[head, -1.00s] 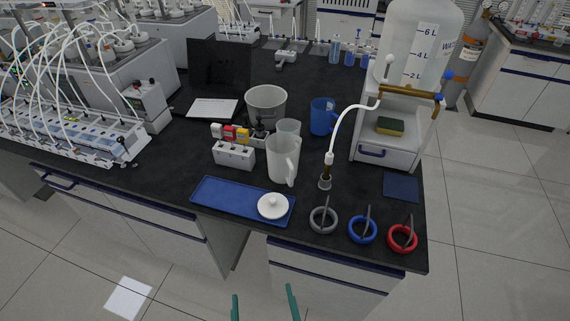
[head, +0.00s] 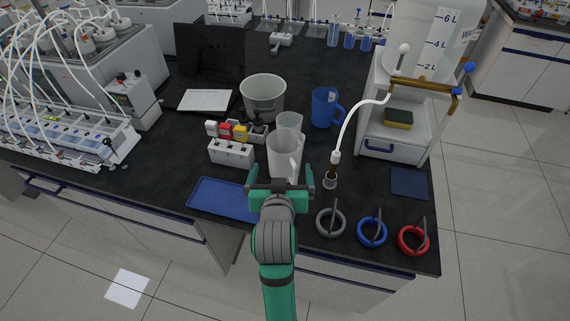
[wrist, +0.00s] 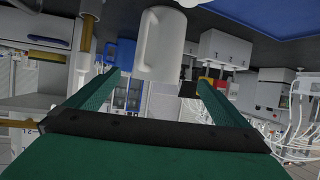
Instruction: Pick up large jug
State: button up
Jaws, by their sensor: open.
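The large jug (head: 283,157), pale and translucent with a handle on its right side, stands upright on the black bench. A smaller clear vessel (head: 289,122) stands just behind it. My gripper (head: 279,182) is open in front of the jug, fingers spread to either side and pointing at it. In the wrist view, which is upside down, the jug (wrist: 160,45) shows between and beyond the fingertips (wrist: 158,80), its handle towards the left. Nothing is between the fingers as far as I can see. My gripper hides the jug's lower part in the head view.
A blue tray (head: 222,198) lies left of my gripper. A white block with coloured caps (head: 231,152) stands left of the jug. A blue mug (head: 325,107) and grey bucket (head: 263,97) stand behind.

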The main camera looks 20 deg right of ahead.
aim_at(284, 156)
jog(key=shift+w+d+r, duration=0.25)
jog(key=shift+w+d, duration=0.15)
jog(key=shift+w, duration=0.25)
jog(key=x, duration=0.5)
jog(key=shift+w+d+f, duration=0.1)
jog(key=shift+d, duration=0.05)
jog(key=x, duration=0.4)
jog(key=shift+w+f, duration=0.25)
jog(key=shift+f, duration=0.1)
jog(key=shift+c, duration=0.3)
jog(key=c, duration=1.5)
jog(key=shift+o, duration=0.2)
